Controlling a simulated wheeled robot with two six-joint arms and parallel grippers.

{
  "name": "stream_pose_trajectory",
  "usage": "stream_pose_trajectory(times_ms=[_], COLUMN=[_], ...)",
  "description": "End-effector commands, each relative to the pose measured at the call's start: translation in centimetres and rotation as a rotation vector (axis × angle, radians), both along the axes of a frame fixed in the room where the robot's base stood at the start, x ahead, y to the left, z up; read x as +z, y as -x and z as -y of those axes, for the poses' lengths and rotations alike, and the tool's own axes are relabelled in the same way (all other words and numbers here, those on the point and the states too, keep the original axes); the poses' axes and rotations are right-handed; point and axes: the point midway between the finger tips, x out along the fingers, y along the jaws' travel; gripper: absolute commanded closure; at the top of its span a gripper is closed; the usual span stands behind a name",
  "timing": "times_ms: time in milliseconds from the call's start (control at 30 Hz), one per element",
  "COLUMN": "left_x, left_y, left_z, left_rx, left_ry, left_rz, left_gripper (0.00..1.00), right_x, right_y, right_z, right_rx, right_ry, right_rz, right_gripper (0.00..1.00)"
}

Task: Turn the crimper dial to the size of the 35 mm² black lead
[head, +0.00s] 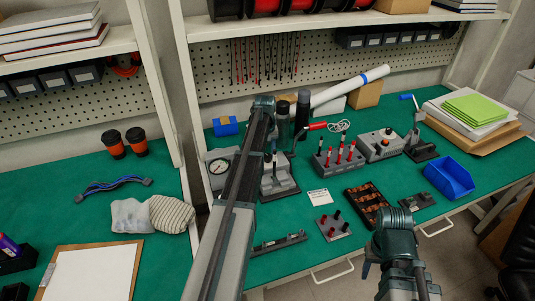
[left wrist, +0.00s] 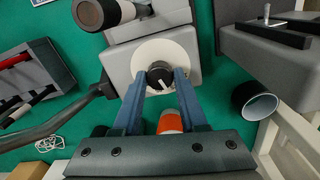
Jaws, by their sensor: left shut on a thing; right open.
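In the left wrist view, the crimper (left wrist: 120,62) is a grey body with a white disc (left wrist: 178,52) and a black dial knob (left wrist: 160,72) with a pale pointer mark. My left gripper (left wrist: 161,80) has its blue fingers closed on the knob's sides. In the head view, my left arm covers the dial and the gripper tips; part of the crimper (head: 281,184) shows beside the arm. A grey rack (head: 345,169) holds several red and black leads; I cannot read their sizes. My right gripper (head: 393,222) is open and empty near the front edge.
A grey unit with a knob (head: 384,146), a busbar tray (head: 368,203) and a blue bin (head: 451,177) stand to the right. Dark bottles (head: 302,108) stand close behind the crimper.

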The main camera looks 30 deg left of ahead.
Motion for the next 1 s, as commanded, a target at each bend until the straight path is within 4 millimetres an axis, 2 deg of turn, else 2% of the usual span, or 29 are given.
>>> stream_pose_trajectory(times_ms=[500,1000], left_x=[0.00,0.00], left_y=[-0.07,-0.09], left_z=[-0.04,-0.03], left_rx=[-0.439,-0.628], left_ry=[0.000,0.000], left_rz=[-0.001,0.000], left_gripper=[1.00,1.00], right_x=[0.00,0.00], right_y=[0.00,0.00], right_z=[0.00,0.00], right_rx=[0.000,0.000], right_ry=[0.000,0.000], right_rz=[0.000,0.000], right_gripper=[0.50,0.50])
